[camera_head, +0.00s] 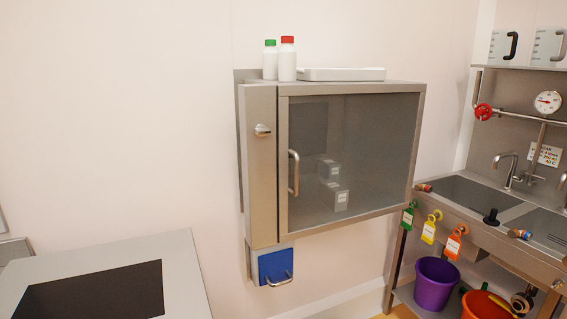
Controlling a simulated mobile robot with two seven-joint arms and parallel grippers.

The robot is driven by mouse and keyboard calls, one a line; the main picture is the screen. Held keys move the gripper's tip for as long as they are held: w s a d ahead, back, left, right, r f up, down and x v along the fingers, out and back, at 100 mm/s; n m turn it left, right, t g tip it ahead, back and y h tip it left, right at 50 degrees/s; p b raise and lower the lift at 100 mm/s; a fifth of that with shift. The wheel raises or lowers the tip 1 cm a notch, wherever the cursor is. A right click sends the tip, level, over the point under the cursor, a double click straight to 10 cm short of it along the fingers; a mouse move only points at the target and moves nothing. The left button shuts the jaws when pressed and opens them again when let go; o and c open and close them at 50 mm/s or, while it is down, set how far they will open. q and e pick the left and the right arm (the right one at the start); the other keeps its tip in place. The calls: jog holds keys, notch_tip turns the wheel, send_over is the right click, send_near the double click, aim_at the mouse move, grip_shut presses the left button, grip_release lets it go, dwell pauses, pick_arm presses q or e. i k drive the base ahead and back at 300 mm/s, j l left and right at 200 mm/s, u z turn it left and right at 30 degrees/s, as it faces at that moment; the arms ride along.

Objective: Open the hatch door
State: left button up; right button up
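A steel wall cabinet (262,180) hangs in the middle of the view. Its large framed glass door (375,150) looks shut, with a vertical bar handle (293,173) near its left edge. Small pale boxes (330,170) show dimly behind the glass. A small metal knob or latch (262,130) sits on the panel left of the door. Below the cabinet's left end is a blue panel (277,264) with a small bar handle (280,280); it looks shut. Neither of my grippers is in view.
Two white bottles, one green-capped (270,62) and one red-capped (288,60), and a white tray (342,74) stand on the cabinet. A sink bench (470,228) stands right, with a purple bucket (435,284) below. A counter with a dark panel (95,292) is at lower left.

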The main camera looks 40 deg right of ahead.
aim_at(284, 91)
jog(key=z, duration=1.8)
